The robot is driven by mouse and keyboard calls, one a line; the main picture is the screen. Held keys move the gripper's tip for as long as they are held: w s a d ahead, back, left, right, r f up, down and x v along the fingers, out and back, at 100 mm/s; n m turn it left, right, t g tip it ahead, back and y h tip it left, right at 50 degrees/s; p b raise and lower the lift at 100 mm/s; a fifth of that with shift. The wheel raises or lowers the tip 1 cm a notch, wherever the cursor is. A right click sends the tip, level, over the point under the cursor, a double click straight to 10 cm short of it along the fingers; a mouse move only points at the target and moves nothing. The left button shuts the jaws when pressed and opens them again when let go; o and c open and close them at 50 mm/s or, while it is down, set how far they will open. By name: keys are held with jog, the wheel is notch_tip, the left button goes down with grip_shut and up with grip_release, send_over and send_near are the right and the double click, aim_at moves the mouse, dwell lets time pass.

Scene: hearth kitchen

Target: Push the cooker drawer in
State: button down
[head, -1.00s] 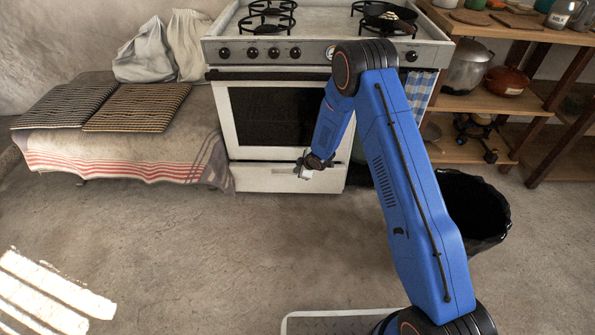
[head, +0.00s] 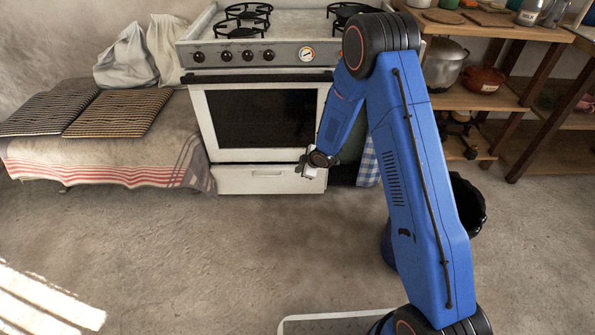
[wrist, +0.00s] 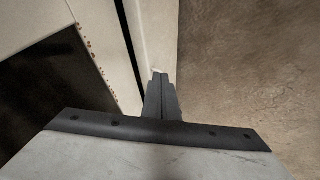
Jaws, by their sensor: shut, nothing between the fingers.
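The cooker drawer (head: 250,181) is the low cream front under the oven door, with a slim handle in its middle. It looks nearly flush in the head view; I cannot tell exactly how far out it stands. My gripper (head: 302,169) is shut and empty, in front of the drawer's right part. In the wrist view the shut fingertips (wrist: 160,76) lie over or against the pale drawer front (wrist: 153,35), with a narrow dark gap beside it. I cannot tell whether they touch.
The cooker (head: 265,75) has its oven door (head: 206,125) shut above the drawer. A cloth-covered bench (head: 110,160) stands at left, a black bin (head: 467,205) at right. Wooden shelves (head: 475,95) hold pots. The floor (head: 200,250) in front is clear.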

jog(key=s+d, duration=0.2)
jog(key=d, duration=0.3)
jog(key=w+a+f, duration=0.3)
jog(key=w+f, duration=0.5)
jog(key=shift+w+f, duration=0.15)
jog(key=shift+w, duration=0.15)
jog(key=w, duration=0.3)
jog(key=shift+w, duration=0.4)
jog(key=shift+w+d, duration=0.1)
jog(key=shift+w, duration=0.2)
